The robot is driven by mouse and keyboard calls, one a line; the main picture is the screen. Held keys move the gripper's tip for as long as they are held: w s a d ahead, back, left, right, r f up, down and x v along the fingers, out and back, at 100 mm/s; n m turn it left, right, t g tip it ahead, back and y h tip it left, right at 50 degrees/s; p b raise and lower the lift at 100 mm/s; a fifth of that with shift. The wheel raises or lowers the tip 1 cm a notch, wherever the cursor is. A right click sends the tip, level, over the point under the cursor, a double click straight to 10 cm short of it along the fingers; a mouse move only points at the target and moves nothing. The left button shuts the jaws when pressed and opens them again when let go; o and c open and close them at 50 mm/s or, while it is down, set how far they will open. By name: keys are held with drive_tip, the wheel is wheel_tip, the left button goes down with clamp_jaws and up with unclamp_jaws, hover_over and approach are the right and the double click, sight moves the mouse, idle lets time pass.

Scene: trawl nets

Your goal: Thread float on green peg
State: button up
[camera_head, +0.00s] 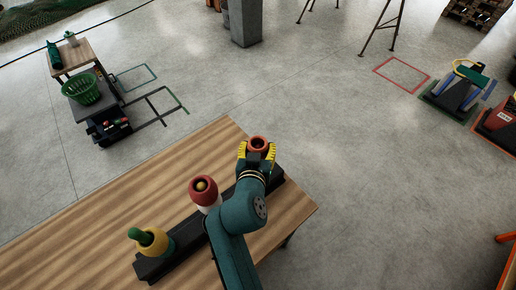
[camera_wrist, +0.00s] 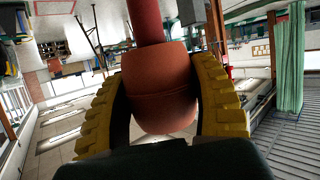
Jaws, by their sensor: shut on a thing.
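My gripper (camera_head: 257,160) is shut on an orange-red float (camera_head: 258,143) over the far right end of the black peg rack (camera_head: 154,266). The float's top opening looks dark. In the wrist view the float (camera_wrist: 163,95) sits between my yellow fingers (camera_wrist: 163,110), with a dark red cylinder (camera_wrist: 147,22) meeting it at the picture's top. I cannot tell whether that cylinder is a peg inside the float.
A red float (camera_head: 203,192) with a yellow-orange tip in its opening stands mid-rack, close to my arm. The wooden table (camera_head: 110,207) is clear left of the rack. A cart with a green basket (camera_head: 83,90) stands on the floor at upper left.

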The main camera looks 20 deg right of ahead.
drive_tip(key=shift+r+p, duration=2.35)
drive_tip(key=shift+r, duration=0.95)
